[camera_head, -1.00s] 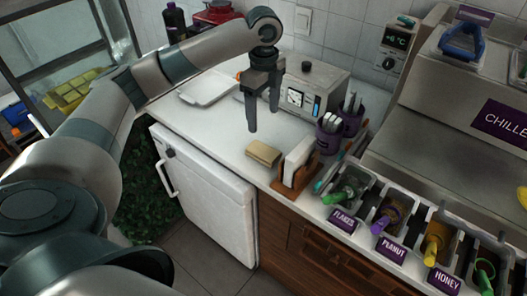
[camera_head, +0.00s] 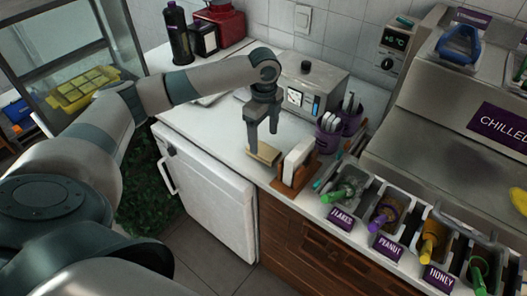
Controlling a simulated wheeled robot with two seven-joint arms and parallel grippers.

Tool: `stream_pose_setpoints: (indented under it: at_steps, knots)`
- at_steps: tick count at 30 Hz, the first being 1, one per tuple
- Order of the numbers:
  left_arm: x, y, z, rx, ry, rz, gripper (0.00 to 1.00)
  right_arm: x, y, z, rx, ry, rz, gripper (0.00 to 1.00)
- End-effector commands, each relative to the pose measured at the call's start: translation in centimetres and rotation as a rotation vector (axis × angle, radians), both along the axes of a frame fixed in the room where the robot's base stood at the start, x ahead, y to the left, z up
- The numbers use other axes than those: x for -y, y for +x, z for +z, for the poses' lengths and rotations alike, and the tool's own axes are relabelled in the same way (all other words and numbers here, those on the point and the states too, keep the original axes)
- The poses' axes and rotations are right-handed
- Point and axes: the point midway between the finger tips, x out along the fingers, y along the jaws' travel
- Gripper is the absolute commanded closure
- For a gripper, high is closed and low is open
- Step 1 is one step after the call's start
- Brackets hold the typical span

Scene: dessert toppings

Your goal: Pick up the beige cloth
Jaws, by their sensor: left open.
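The beige cloth (camera_head: 266,155) is a small folded block lying on the white counter near its front edge, left of a wooden napkin holder. My left gripper (camera_head: 263,143) points down at the cloth with its fingers apart. One finger overlaps the cloth's left end in the picture and the other is behind or above its far side. I cannot tell whether the fingers touch it. My right gripper is not in view.
The wooden holder with white napkins (camera_head: 297,160) stands close to the right of the cloth. Purple cups with utensils (camera_head: 329,136) and a metal appliance (camera_head: 312,88) stand behind. Topping bins (camera_head: 347,190) are to the right. White counter (camera_head: 212,132) to the left is clear.

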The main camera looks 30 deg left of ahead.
Motion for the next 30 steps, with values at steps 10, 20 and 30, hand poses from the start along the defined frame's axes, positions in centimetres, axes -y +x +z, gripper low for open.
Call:
stream_pose_setpoints:
  at_steps: [10, 20, 30]
  knots:
    - [0.6, -0.2, -3.4, -0.004, 0.0, 0.0, 0.3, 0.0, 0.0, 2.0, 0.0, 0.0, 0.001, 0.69]
    - [0.6, -0.2, -5.1, -0.001, 0.001, -0.001, 0.3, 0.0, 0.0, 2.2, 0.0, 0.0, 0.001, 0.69]
    - [0.6, -0.2, -5.1, -0.001, 0.001, -0.001, 0.32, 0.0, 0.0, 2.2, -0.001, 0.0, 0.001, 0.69]
